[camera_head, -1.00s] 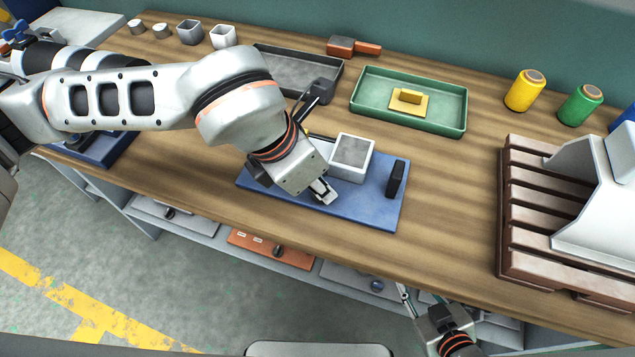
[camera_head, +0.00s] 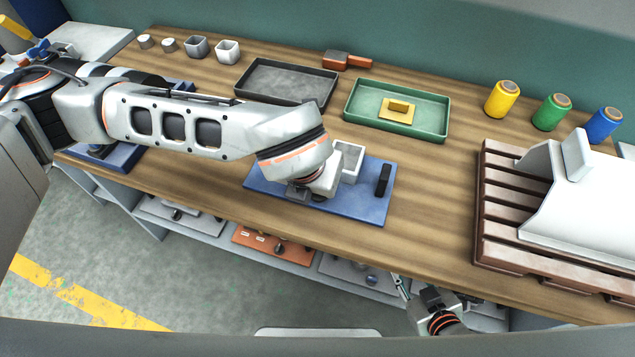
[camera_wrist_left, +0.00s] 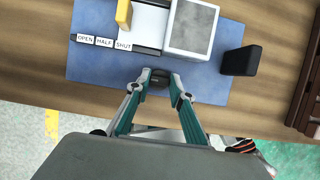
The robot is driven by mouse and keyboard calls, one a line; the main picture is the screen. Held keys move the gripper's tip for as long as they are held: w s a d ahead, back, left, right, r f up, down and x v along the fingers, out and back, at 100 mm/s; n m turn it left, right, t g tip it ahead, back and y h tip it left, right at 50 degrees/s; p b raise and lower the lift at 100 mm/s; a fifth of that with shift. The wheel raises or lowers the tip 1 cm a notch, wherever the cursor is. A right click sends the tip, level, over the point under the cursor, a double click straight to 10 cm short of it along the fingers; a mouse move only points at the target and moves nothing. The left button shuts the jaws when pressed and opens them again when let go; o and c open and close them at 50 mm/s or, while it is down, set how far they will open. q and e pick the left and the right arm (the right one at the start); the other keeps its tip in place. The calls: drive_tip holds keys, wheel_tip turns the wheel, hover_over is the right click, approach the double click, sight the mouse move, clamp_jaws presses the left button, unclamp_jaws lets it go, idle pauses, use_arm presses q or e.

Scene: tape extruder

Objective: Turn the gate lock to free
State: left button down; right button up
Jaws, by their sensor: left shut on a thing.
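A blue base plate (camera_head: 368,208) lies near the bench's front edge and carries a grey box-shaped part (camera_head: 347,163) and an upright black block (camera_head: 383,181). The left wrist view shows the plate from above (camera_wrist_left: 90,72), with a yellow piece (camera_wrist_left: 124,14) and labels OPEN, HALF and SHUT (camera_wrist_left: 105,42). I cannot read a lock position on the knob. My right gripper (camera_head: 400,287) is below the bench's front edge, apart from the plate; its jaw state is unclear.
A green tray (camera_head: 440,135) with a yellow piece and a dark tray (camera_head: 248,86) stand behind the plate. A brown slatted stand (camera_head: 482,230) is at right. Yellow, green and blue spools (camera_head: 502,98) stand at the back. Bare wood lies between plate and stand.

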idle(0.4)
use_arm(q)
drive_tip(key=c, duration=2)
unclamp_jaws()
drive_tip(key=shift+c, duration=0.2)
drive_tip(key=shift+r, duration=0.1)
drive_tip(key=v, duration=1.1)
drive_tip(key=shift+r, duration=0.4)
drive_tip(key=shift+s+a, duration=0.1)
drive_tip(key=shift+s, duration=0.15)
